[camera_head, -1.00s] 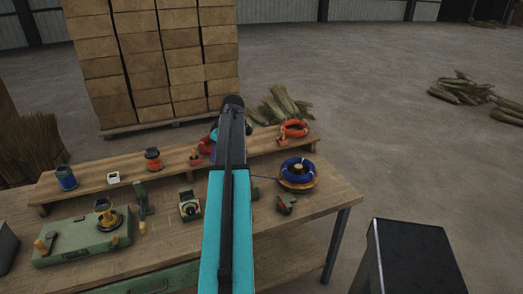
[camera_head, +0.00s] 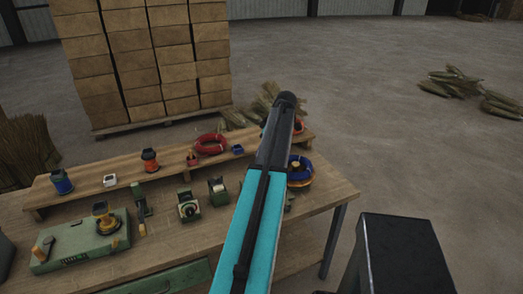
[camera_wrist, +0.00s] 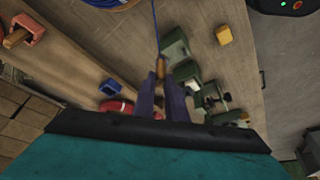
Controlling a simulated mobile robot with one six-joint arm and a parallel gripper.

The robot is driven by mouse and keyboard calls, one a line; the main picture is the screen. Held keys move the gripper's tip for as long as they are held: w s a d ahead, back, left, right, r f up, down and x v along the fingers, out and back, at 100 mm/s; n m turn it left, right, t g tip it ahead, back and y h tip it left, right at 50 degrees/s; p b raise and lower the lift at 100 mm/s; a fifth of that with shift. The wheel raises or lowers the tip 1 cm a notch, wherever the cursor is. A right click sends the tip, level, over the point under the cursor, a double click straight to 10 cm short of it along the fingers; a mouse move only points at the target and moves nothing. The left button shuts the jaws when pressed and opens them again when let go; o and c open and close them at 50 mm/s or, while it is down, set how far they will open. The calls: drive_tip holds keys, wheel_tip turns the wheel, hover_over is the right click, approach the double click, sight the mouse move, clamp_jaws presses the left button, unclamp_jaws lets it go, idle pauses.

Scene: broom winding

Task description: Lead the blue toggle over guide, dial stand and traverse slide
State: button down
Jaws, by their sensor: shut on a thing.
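In the wrist view my gripper (camera_wrist: 160,80) is shut on a small wood-coloured toggle (camera_wrist: 162,66). A thin blue line runs from the toggle up to the blue coil (camera_wrist: 110,2) at the top edge. The coil also shows in the head view (camera_head: 300,172), partly behind my arm. A green block (camera_wrist: 175,43), perhaps the guide, stands beside the line, just right of the fingertips. More green fixtures (camera_wrist: 211,96) stand lower right. My arm hides the gripper there.
A raised shelf (camera_head: 125,177) along the bench's back holds a red coil (camera_head: 210,144) and several cups. A green machine (camera_head: 78,243) with a yellow spool is at the left. A yellow block (camera_wrist: 223,35) lies on bare bench top.

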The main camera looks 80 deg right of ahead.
drive_tip(key=shift+w, duration=0.1)
drive_tip(key=w+a, duration=1)
drive_tip(key=w, duration=0.5)
drive_tip(key=w+a+p, duration=0.1)
drive_tip(key=w+a, duration=1)
drive_tip(key=w, duration=0.4)
drive_tip(key=w+a+p, duration=0.1)
drive_tip(key=w+a, duration=1)
drive_tip(key=w, duration=0.3)
drive_tip(key=shift+w+a, duration=0.2)
drive_tip(key=shift+w, duration=0.2)
idle(1.0)
